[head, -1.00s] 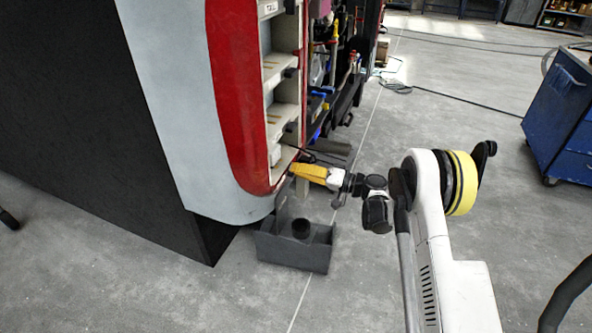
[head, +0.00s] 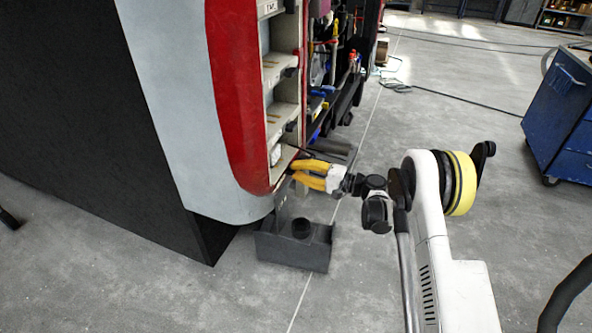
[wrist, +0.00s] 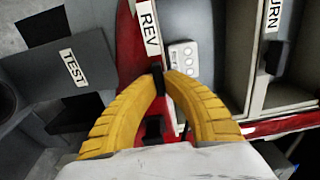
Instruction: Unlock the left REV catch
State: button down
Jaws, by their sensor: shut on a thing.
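In the wrist view, the compartment labelled REV (wrist: 148,28) has a small black catch (wrist: 158,78) at its lower edge. My gripper (wrist: 159,80) has its two yellow fingers bowed around a gap, with the tips shut on this catch. The fingertips hide part of it, so its exact angle is hard to tell. Another black piece (wrist: 153,128) shows between the fingers, nearer the palm. In the head view my gripper (head: 294,171) reaches left to the bottom of the red-edged coach panel (head: 228,95); the catch is too small to make out there.
A white piece with round marks (wrist: 183,55) sits in the compartment right of REV. A grey box labelled TEST (wrist: 73,68) is to the left; an open grey bin (head: 292,252) stands below the panel. A blue cabinet (head: 562,120) stands far right, with open floor between.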

dwell(0.4)
jog(key=c, duration=1.5)
grip_release()
jog(key=shift+a, duration=0.1)
jog(key=v, duration=1.2)
jog(key=shift+r, duration=0.1)
